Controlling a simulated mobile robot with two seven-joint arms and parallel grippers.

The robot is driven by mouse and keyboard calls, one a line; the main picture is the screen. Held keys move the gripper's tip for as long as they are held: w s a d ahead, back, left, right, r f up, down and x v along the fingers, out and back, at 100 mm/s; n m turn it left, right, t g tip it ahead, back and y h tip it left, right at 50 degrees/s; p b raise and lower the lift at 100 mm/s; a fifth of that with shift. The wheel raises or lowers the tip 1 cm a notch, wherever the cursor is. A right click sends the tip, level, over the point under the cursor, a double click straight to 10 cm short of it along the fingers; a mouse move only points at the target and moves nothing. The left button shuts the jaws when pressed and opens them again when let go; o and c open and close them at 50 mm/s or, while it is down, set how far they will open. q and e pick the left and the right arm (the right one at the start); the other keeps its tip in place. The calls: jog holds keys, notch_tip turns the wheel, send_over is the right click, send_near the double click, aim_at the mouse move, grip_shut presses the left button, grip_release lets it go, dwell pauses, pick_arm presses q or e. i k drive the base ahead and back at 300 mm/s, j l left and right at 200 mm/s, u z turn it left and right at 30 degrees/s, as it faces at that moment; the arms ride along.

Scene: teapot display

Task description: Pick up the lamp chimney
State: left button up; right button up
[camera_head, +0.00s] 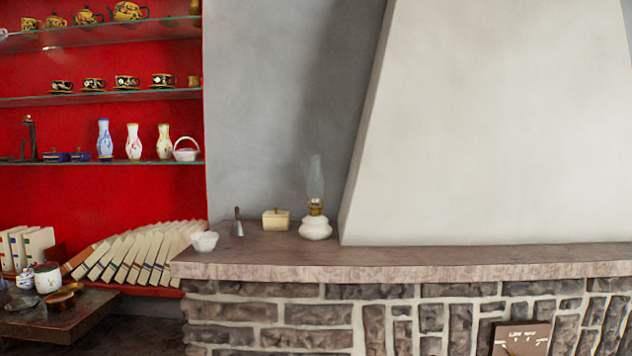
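The lamp chimney (316,176) is a thin, clear glass tube, faint against the grey wall. It stands upright on the brass collar (315,207) of an oil lamp. The lamp's round white base (315,229) sits on the stone mantel (420,259), close to the left side of the sloping white hood. Neither of my grippers shows in the head view.
A small box (276,219), a grey bell (238,224) and a white bowl (204,241) stand left of the lamp. The white hood (480,130) rises close on its right. Red shelves (60,192) hold vases, cups and leaning books. The mantel's front right is clear.

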aim_at(315, 187)
jog(key=i+l+z, duration=0.2)
jog(key=l, duration=0.3)
jog(key=i+l+z, duration=0.2)
jog(key=l, duration=0.25)
jog(key=i+l+z, duration=0.2)
jog(key=l, duration=0.2)
